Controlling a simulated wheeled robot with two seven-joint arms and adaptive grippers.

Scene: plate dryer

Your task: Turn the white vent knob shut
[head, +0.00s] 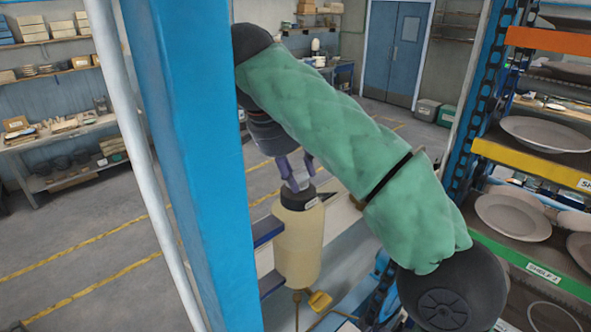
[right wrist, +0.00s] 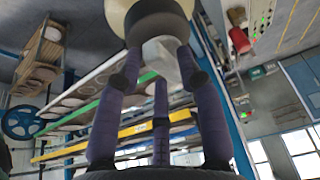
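The cream tank (head: 298,245) stands upright in the middle of the head view with a black cap (head: 298,197) on top. The white vent knob (right wrist: 163,58) shows in the right wrist view as a pale block against the black cap (right wrist: 155,18). My right gripper (head: 297,172) points down at the cap from above. Its purple fingers also show in the right wrist view (right wrist: 160,72), spread around the knob. A small gap shows beside the left finger; contact at the right finger is unclear. My left gripper is out of view.
A blue post (head: 195,160) stands close at the left of the tank. At the right, a rack holds several plates (head: 512,215) on shelves with coloured edges. Open floor (head: 75,235) lies at the left.

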